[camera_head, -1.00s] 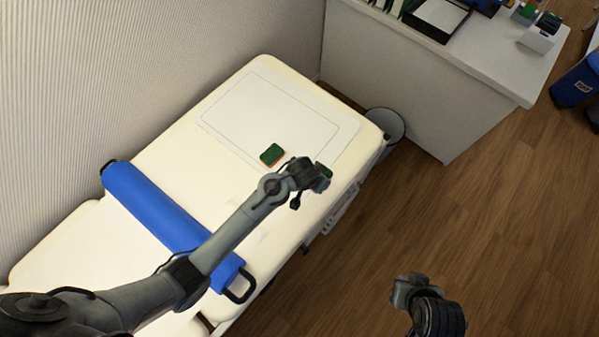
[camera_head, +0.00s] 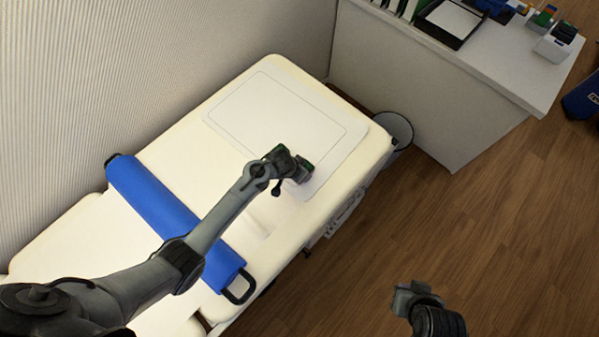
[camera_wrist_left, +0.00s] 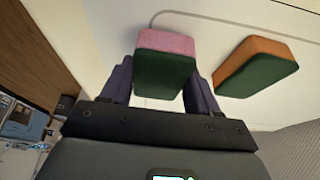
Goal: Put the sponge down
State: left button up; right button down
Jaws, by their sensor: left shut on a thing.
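My left gripper (camera_wrist_left: 160,92) is shut on a pink-and-green sponge (camera_wrist_left: 164,62), which sits between its two fingers. In the head view this gripper (camera_head: 302,176) is over the lower right part of a white outlined mat (camera_head: 245,110) on the cream padded bed. I cannot tell whether the held sponge touches the mat. A second sponge, orange and green (camera_wrist_left: 257,66), lies apart to the right in the left wrist view. In the head view my left wrist mostly hides it. My right gripper (camera_head: 408,296) is far from both, over the floor; its fingers are unclear.
A blue roll bolster (camera_head: 170,205) lies across the bed (camera_head: 262,215) under my left arm. A white counter (camera_head: 440,85) with a black tray (camera_head: 452,22) stands at the upper right. A round bin (camera_head: 398,125) is between bed and counter. The mat's upper left is clear.

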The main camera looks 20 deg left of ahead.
pick_arm(q)
jog(key=shift+f, duration=0.55)
jog(key=shift+f, duration=0.2)
jog(key=o, duration=1)
jog(key=shift+r, duration=0.1)
